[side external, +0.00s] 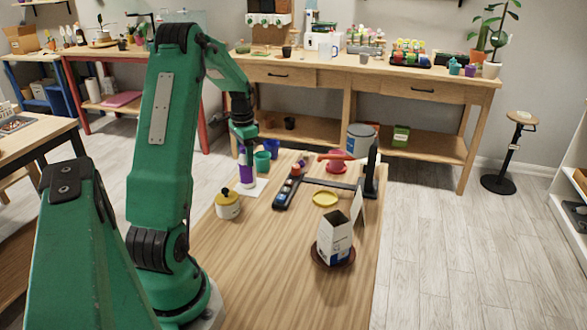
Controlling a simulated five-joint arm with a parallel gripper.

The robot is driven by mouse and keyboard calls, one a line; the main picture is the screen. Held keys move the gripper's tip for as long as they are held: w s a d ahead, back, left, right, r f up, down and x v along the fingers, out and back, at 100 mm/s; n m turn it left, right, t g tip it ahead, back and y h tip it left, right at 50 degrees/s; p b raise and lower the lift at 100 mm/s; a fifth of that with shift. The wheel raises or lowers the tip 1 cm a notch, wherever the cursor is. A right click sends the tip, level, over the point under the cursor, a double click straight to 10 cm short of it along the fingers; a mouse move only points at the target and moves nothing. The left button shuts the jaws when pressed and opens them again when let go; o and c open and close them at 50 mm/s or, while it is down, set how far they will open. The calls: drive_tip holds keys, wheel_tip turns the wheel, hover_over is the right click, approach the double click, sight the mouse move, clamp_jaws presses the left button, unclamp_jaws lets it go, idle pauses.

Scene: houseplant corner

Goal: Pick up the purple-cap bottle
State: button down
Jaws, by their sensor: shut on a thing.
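The purple-cap bottle (247,176) shows as a small purple and white upright shape near the far left of the wooden table (290,250). It is over a white sheet (257,189); I cannot tell whether it touches the sheet or is slightly raised. My gripper (245,150) points down from above and is shut on the bottle's upper part. The fingers are small in this view and cover part of the bottle.
Close by stand a teal cup (262,161), a blue cup (272,147) and a white-and-yellow jar (228,205). The front middle is clear.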

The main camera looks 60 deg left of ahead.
drive_tip(key=shift+r, duration=0.2)
drive_tip(key=shift+r, duration=0.6)
drive_tip(key=r, duration=0.3)
drive_tip(key=shift+w+d, duration=0.2)
drive_tip(key=shift+d, duration=0.2)
drive_tip(key=w+d+r, duration=0.3)
drive_tip(key=d+r, duration=0.3)
drive_tip(key=d, duration=0.4)
drive_tip(key=shift+w+r, duration=0.25)
drive_tip(key=shift+w, duration=0.15)
drive_tip(key=shift+d, duration=0.1)
